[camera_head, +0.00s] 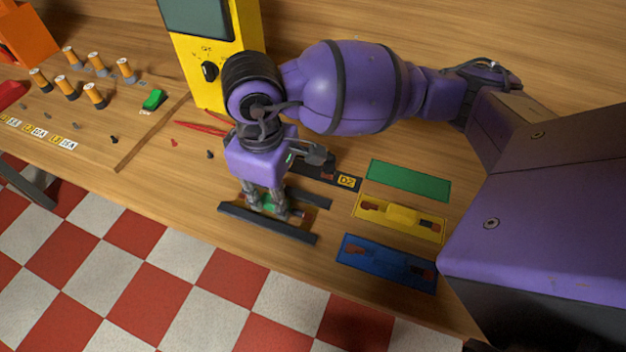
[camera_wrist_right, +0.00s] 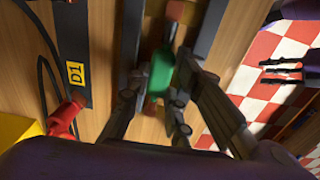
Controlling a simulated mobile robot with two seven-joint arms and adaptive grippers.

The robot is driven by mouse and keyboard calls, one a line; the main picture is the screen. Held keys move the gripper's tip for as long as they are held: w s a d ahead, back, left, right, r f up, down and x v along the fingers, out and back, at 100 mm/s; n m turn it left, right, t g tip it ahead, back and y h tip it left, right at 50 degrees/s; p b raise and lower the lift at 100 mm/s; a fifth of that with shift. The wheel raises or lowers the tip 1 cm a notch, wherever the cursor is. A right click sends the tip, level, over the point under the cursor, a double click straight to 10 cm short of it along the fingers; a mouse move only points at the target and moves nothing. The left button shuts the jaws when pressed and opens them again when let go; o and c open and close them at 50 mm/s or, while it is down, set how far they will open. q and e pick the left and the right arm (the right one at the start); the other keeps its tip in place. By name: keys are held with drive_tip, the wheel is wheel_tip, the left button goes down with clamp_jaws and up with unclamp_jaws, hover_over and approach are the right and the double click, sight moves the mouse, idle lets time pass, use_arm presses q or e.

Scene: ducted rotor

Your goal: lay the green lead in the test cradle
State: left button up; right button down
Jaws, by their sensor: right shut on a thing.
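The test cradle appears as two dark parallel rails (camera_head: 262,224) near the table's front edge. They also show in the wrist view (camera_wrist_right: 130,45). My right gripper (camera_head: 270,211) points down over the cradle and is shut on the green lead (camera_wrist_right: 160,75). The lead's green body lies between the rails in the wrist view, with a reddish end (camera_wrist_right: 174,10) beyond it. Whether it rests in the cradle or hangs just above, I cannot tell. Dark fingers (camera_wrist_right: 288,73), apparently my left gripper's, show over the floor; their opening is unclear.
The green mat (camera_head: 408,181) is bare. A yellow lead (camera_head: 402,214) and a blue lead (camera_head: 388,262) lie on their mats. Dark plates marked D2 (camera_head: 346,181) and D1 (camera_wrist_right: 72,45) lie by the cradle. A yellow meter (camera_head: 205,62) stands behind.

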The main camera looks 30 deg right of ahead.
drive_tip(key=shift+f, duration=0.1)
drive_tip(key=c, duration=1.8)
unclamp_jaws()
drive_tip(key=shift+c, duration=0.2)
wheel_tip(320, 180, up, 12)
drive_tip(key=shift+r, duration=0.2)
